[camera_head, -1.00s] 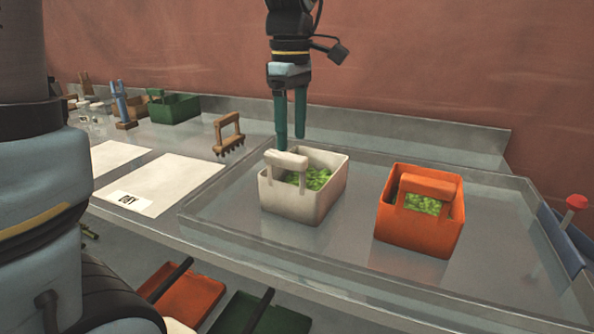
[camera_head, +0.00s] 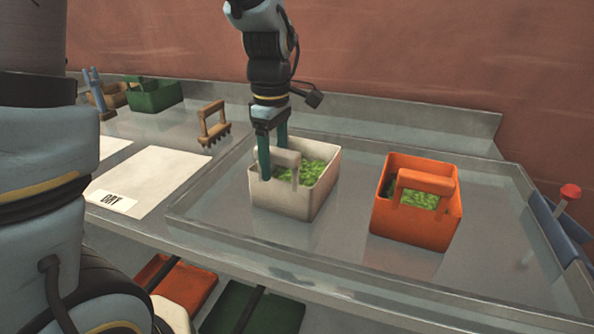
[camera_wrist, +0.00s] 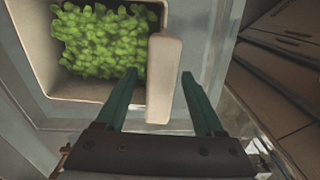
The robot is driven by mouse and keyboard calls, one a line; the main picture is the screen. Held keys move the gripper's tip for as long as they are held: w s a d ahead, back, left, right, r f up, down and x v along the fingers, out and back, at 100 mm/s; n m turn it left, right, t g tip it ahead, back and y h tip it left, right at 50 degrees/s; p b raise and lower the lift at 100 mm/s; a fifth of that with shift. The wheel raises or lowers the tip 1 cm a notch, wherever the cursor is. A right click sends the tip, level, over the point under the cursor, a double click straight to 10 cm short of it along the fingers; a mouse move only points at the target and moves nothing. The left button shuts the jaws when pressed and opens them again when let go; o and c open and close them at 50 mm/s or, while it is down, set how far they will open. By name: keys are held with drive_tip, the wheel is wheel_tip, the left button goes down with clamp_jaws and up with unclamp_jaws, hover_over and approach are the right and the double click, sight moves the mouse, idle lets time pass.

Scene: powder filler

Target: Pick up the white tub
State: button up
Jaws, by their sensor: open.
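The white tub (camera_head: 283,203) stands upright in the shallow metal tray and holds green leafy bits. Its thick pale handle (camera_head: 277,158) rises at the near-left side. My gripper (camera_head: 273,160) is over the tub with its two teal fingers pointing down, one on each side of the handle. In the wrist view, my gripper (camera_wrist: 160,85) is open, and the handle (camera_wrist: 164,80) lies between the fingers, nearer the left one. The white tub's inside (camera_wrist: 52,75) shows at the left. Whether a finger touches the handle is unclear.
An orange tub (camera_head: 412,226) with similar green contents stands to the right in the same metal tray (camera_head: 205,235). A red-knobbed lever (camera_head: 569,192) is at far right.

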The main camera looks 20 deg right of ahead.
drive_tip(key=shift+f, duration=0.8)
drive_tip(key=shift+c, duration=0.2)
clamp_jaws()
idle(0.6)
